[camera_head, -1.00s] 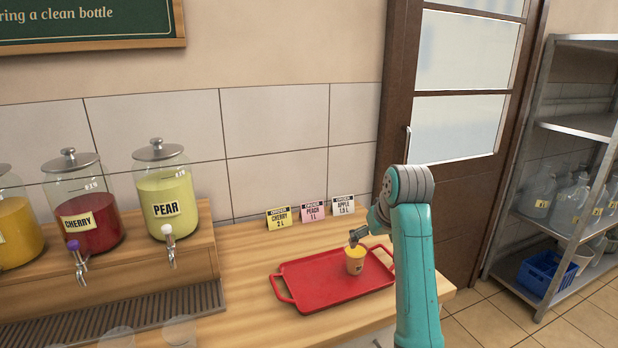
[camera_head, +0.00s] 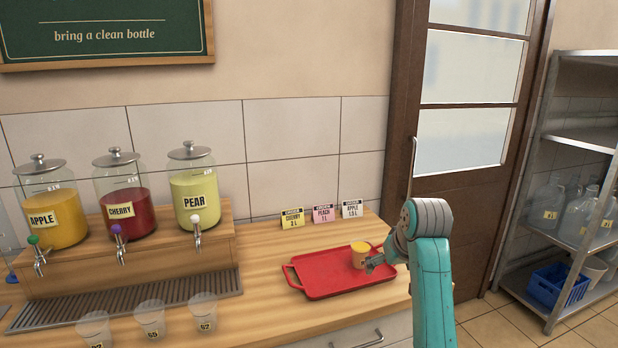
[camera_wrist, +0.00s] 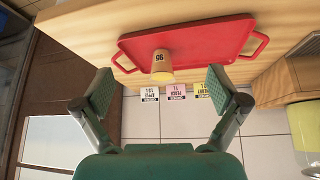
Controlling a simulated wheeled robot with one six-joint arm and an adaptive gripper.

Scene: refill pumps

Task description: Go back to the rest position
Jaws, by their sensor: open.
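A small cup (camera_head: 359,257) with yellow-orange contents stands upright on the red tray (camera_head: 318,286), near the tray's far right part. In the wrist view the cup (camera_wrist: 158,68) carries a numbered label and stands on the tray (camera_wrist: 205,42). My gripper (camera_head: 372,264) is at the right front of the cup in the head view. In the wrist view my gripper (camera_wrist: 160,90) is open, with its two fingers spread wide and nothing held between them. The cup shows beyond the gap between the fingers, apart from both.
Apple (camera_head: 55,220), cherry (camera_head: 125,212) and pear (camera_head: 195,203) dispensers stand on a wooden stand at left. Three clear cups, one of them here (camera_head: 150,318), stand at the counter's front. Order cards (camera_head: 322,214) stand behind the tray. A metal shelf (camera_head: 575,190) is at right.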

